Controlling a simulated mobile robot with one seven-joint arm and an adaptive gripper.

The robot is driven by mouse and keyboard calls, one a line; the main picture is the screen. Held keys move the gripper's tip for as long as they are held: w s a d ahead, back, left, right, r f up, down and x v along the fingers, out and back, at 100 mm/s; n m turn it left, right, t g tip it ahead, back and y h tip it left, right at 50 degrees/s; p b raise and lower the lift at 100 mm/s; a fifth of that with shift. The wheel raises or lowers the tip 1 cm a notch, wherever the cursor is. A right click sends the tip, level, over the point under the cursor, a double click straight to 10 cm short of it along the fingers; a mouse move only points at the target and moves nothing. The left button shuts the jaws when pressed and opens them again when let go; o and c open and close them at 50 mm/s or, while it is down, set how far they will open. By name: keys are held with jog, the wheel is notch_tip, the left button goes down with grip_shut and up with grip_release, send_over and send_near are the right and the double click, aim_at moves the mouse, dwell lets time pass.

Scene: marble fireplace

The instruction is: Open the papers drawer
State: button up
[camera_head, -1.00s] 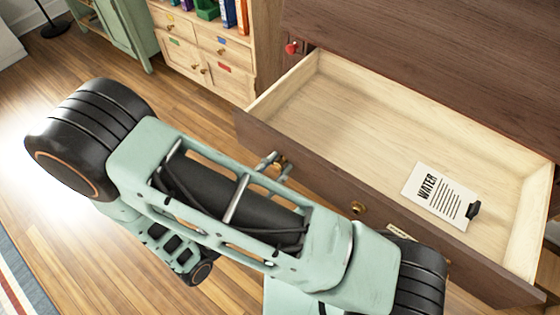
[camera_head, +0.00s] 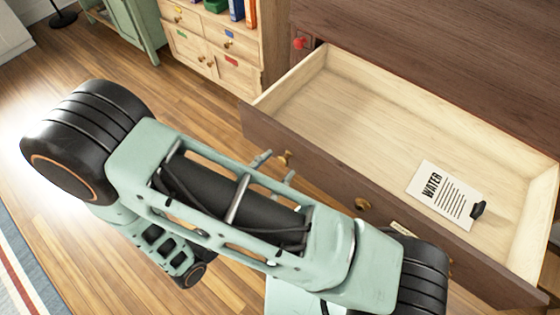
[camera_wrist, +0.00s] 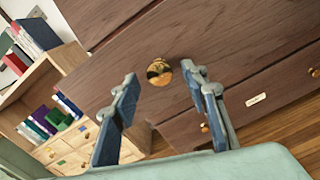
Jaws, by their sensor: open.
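The drawer (camera_head: 262,125), dark brown in front with a pale wood inside, stands pulled well out of the dark wooden unit. A sheet headed "WATER" (camera_head: 440,192) with a black clip lies in it, toward the right. My gripper (camera_head: 275,168) is open and empty, just in front of the left knob. In the wrist view that brass knob (camera_wrist: 159,72) shows between the spread blue-grey fingers, beyond their tips, with no visible contact.
A pale wooden cabinet (camera_head: 216,50) with small drawers and books stands to the left of the dark unit. A green cabinet (camera_head: 132,25) is farther left. A red knob (camera_head: 300,42) is on the unit above the drawer.

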jog(key=v, duration=0.9)
jog(key=shift+s, duration=0.2)
jog(key=shift+a, duration=0.15)
